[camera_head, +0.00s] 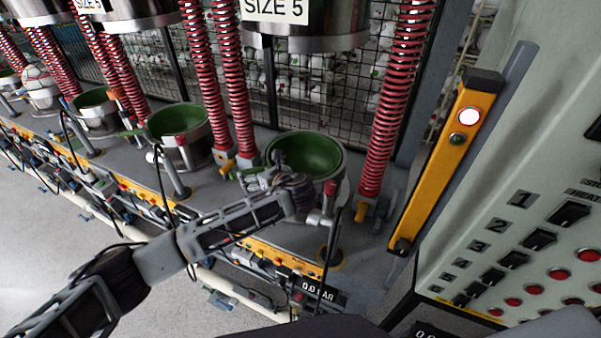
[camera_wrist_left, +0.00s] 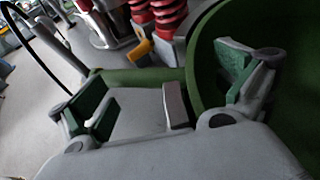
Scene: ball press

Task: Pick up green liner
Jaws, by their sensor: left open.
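The green liner (camera_head: 313,157) is a round bowl shape seated in the nearest metal press cup (camera_head: 333,190). My left gripper (camera_head: 262,171) is at the left front rim of this liner, with its arm coming in from the left. In the left wrist view the gripper (camera_wrist_left: 168,92) is open. One green-padded finger shows over the inside of the liner (camera_wrist_left: 208,60), and the other is out to the left, beyond the rim. I cannot tell whether either finger touches the liner. My right gripper is not in view.
More cups with green liners (camera_head: 180,122) stand in a row to the left. Red springs (camera_head: 392,105) rise beside the cups, and metal upper moulds (camera_head: 305,40) hang above. A yellow post (camera_head: 445,160) and a control panel (camera_head: 530,225) are on the right.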

